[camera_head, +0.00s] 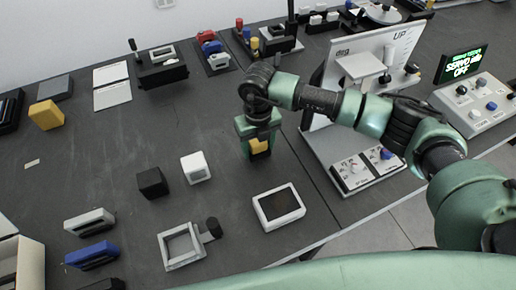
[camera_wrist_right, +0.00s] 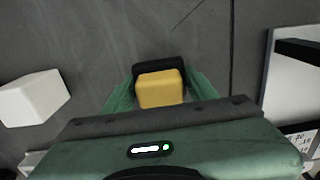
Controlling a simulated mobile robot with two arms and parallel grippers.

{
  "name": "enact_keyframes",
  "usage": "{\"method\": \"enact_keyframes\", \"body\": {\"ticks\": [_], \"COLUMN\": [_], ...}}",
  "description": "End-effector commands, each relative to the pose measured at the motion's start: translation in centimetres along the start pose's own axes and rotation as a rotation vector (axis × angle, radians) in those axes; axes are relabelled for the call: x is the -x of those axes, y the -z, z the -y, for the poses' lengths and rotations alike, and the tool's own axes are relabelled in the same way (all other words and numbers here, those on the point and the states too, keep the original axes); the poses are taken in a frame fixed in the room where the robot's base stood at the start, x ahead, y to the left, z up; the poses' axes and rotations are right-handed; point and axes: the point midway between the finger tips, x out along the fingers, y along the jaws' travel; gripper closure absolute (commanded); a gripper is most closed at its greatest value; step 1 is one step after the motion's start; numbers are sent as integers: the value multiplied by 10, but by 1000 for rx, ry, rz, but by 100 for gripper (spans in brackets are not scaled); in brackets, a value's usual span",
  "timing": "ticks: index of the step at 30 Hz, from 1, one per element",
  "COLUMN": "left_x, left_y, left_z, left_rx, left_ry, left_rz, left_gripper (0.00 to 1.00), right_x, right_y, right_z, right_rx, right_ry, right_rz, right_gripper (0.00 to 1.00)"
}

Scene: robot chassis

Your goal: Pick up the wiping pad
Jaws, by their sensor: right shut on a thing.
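The wiping pad (camera_head: 260,146) appears as a yellow block with a black part behind it. It sits between the fingers of my right gripper (camera_head: 258,150), which is shut on it. In the right wrist view the pad's yellow face (camera_wrist_right: 160,88) shows between the two green fingers, with the black part (camera_wrist_right: 158,66) beyond it. Part of the pad is hidden by the gripper. I cannot tell whether the pad touches the table. My left gripper is not in view.
A white cube (camera_head: 195,167) and a black cube (camera_head: 152,183) stand to the left of the right gripper. A white frame with a dark inset (camera_head: 278,207) lies nearer. A white panel stand (camera_head: 352,172) is close on the right. The table further left holds another yellow block (camera_head: 46,115).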

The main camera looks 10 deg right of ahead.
Motion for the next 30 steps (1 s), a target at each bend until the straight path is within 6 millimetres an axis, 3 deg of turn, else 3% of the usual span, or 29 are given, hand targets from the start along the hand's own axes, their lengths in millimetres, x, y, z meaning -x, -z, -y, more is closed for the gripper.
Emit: {"method": "enact_keyframes", "body": {"ticks": [5,18,24,30], "left_x": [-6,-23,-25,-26], "left_y": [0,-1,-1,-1], "left_z": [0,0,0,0], "left_rx": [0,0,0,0], "left_ry": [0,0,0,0], "left_rz": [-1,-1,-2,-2], "left_gripper": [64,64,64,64], "right_x": [33,152,179,187], "right_y": [-1,-1,0,1], "right_z": [0,0,0,0], "right_rx": [1,1,1,1], "right_ry": [-1,0,0,1], "right_rz": [6,4,2,-1], "right_gripper": [82,82,82,82]}}
